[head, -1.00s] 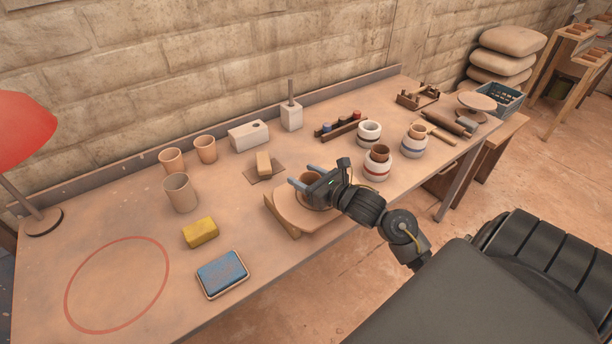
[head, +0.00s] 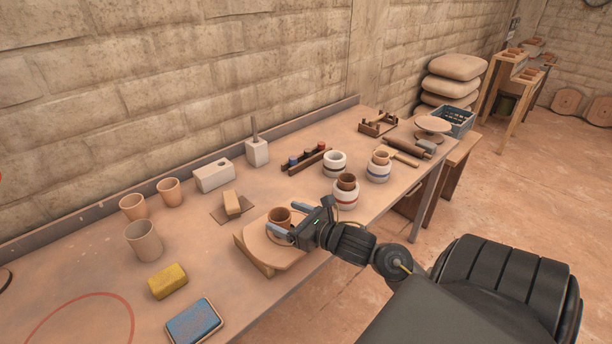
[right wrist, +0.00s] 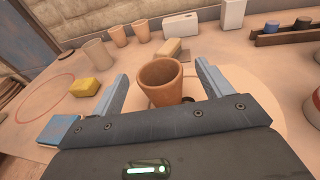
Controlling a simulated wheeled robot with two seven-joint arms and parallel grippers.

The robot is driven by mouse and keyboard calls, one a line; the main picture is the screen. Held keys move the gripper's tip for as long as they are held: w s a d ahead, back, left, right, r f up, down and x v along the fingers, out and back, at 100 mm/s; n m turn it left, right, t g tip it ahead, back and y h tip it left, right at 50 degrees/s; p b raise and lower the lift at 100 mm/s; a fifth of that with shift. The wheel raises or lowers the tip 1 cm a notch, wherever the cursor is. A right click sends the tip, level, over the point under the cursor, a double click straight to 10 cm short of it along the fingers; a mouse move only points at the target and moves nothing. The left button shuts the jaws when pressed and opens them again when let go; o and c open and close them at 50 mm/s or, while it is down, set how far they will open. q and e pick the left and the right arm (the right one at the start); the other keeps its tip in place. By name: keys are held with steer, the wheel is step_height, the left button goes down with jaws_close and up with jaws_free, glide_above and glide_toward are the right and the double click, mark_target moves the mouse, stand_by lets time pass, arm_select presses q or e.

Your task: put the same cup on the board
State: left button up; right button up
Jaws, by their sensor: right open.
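A terracotta cup (head: 279,216) stands upright on the pale round board (head: 262,246) near the table's front edge. My right gripper (head: 284,218) is open, with one blue-grey finger on either side of the cup. In the right wrist view the cup (right wrist: 160,82) sits between the two spread fingers, with a visible gap on both sides. The cup's lower part is partly hidden by the gripper's body there. My left gripper is not in view.
Two terracotta cups (head: 133,206) and a greyer cup (head: 144,240) stand at left. A yellow sponge (head: 167,281) and a blue pad (head: 194,321) lie in front. Banded jars (head: 345,194) stand right of the board. A small block (head: 232,202) lies behind it.

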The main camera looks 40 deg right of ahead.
steer(key=b+v, duration=0.1)
steer(key=v, duration=0.5)
steer(key=shift+s+f, duration=0.1)
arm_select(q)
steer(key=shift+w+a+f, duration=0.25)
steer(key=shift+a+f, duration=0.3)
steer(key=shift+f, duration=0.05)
arm_select(e)
steer(key=shift+s+d, duration=0.1)
steer(key=shift+s, duration=0.45)
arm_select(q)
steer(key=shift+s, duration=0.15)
